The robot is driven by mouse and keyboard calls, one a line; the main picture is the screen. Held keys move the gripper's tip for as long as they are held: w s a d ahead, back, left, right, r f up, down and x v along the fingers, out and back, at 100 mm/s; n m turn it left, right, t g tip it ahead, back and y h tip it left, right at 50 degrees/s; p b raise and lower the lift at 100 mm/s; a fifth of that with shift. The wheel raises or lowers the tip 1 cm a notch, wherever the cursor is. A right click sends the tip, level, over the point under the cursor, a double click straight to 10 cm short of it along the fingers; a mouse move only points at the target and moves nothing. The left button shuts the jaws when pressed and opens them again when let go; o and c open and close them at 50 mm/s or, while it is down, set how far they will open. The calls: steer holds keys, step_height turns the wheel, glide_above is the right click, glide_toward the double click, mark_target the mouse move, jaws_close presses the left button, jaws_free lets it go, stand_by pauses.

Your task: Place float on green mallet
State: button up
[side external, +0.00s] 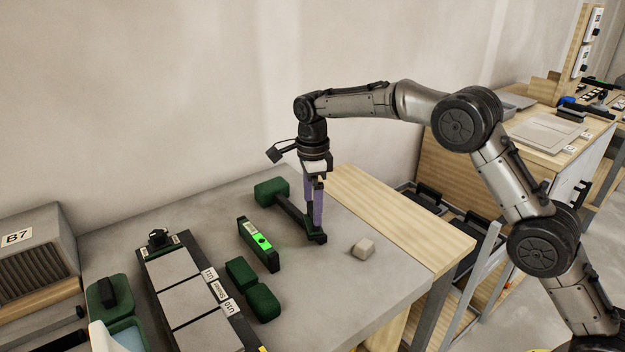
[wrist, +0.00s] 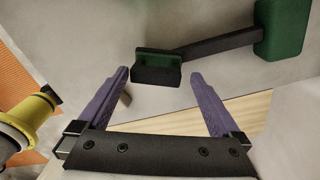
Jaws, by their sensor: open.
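The green mallet has a green block head (side external: 271,190) and a dark handle (side external: 291,214) and lies on the grey bench top. In the wrist view its head (wrist: 280,28) is at the top right. A short dark and green block (side external: 313,239) is at the handle's near end; I cannot tell if it is part of the mallet. It also shows in the wrist view (wrist: 157,72). My gripper (side external: 314,224) is open over this block, its purple fingers apart (wrist: 160,78), holding nothing visible. A green pad with a black grip (side external: 107,292), possibly the float, lies at the far left.
A black level with a green display (side external: 259,243), two dark green blocks (side external: 240,272) (side external: 262,303) and a small beige cube (side external: 363,249) surround the mallet. Grey tiles (side external: 190,300) lie left. A wooden strip (side external: 400,220) edges the bench at right.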

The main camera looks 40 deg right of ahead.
mark_target(312, 207)
step_height(312, 207, up, 11)
stand_by(0.3)
steer(key=s+d+r+n+t, duration=0.1)
steer(key=s+d+r+n, duration=0.2)
steer(key=s, duration=0.4)
steer(key=s+d+r+n+t, duration=0.1)
steer(key=s+r+n, duration=0.2)
steer(key=s+n, duration=0.25)
steer(key=s+d+r+n+t, duration=0.1)
steer(key=s+d+r+n, duration=0.2)
steer(key=s, duration=0.4)
steer(key=s+d+f+n+t, duration=0.1)
steer(key=s+f+n, duration=0.3)
steer(key=s, duration=0.5)
steer(key=s+d+f+n+t, duration=0.1)
steer(key=s+f+n, duration=0.4)
steer(key=s, duration=0.5)
steer(key=shift+s+d+f+n+t, duration=0.15)
steer(key=shift+s+f+n+t, duration=0.15)
steer(key=shift+n, duration=0.65)
